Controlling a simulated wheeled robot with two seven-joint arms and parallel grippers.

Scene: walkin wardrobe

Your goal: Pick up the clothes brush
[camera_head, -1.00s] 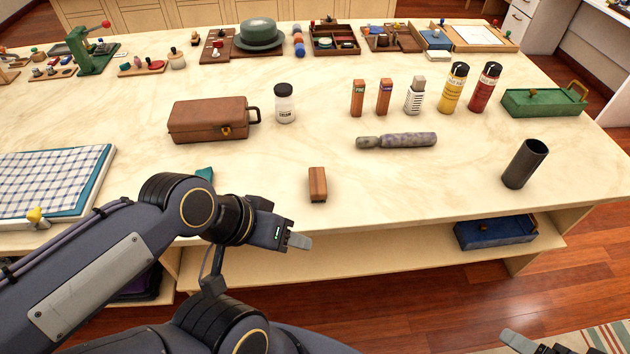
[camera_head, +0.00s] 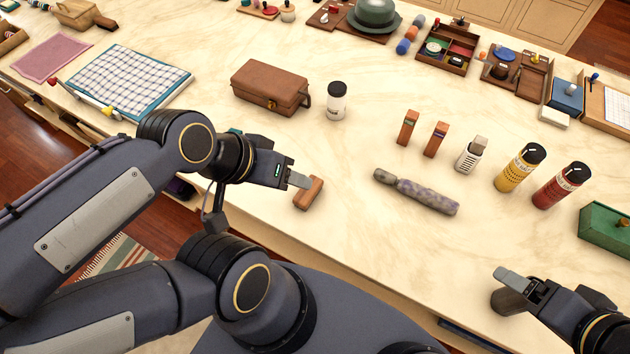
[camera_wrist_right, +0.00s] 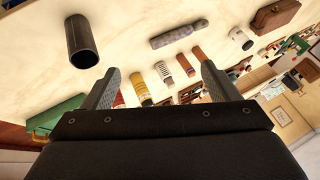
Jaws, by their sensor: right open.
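Two things could be the clothes brush, and I cannot tell which. One is a long, mottled grey-purple piece with a narrower handle end (camera_head: 418,190), lying mid-table; it also shows in the right wrist view (camera_wrist_right: 178,34). The other is a small brown wooden block (camera_head: 308,194) near the front edge. My left gripper (camera_head: 300,181) appears beside the block, its fingertip overlapping it in view; its jaw gap is hidden. My right gripper (camera_head: 514,278) is open over the table's front right, with nothing between its fingers (camera_wrist_right: 160,85) in the wrist view.
A dark open cylinder (camera_head: 508,302) stands by my right gripper, partly hidden by it. Yellow (camera_head: 520,168) and red (camera_head: 560,186) cans, a green box (camera_head: 607,230) and small boxes stand beyond. A brown case (camera_head: 270,88) and a jar (camera_head: 336,102) stand farther left.

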